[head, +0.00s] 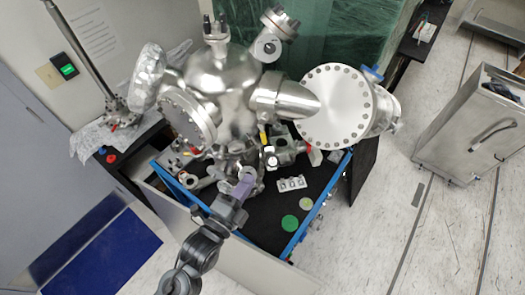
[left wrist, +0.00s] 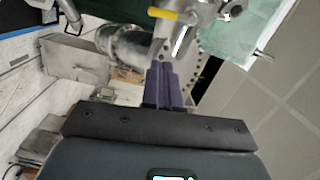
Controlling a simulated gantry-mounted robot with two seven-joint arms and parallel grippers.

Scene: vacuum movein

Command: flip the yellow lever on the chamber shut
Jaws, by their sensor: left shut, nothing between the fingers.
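The steel vacuum chamber (head: 223,75) fills the upper middle of the head view, with several flanged ports. The small yellow lever (head: 263,134) hangs below its right-hand port. In the left wrist view the yellow lever (left wrist: 163,13) lies roughly sideways near the top edge, joined to a metal fitting on its right. My left gripper (head: 240,187) has purple fingers, shut and empty, below the chamber and below-left of the lever in the head view. In the left wrist view its fingers (left wrist: 160,78) point toward the lever, with a visible gap between. My right gripper is not in view.
A large round flange (head: 335,107) stands right of the chamber. The blue-edged black table (head: 255,223) holds fittings, a pale block (head: 291,184) and a green disc (head: 290,223). A metal cart (head: 475,125) stands at right; the floor between is clear.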

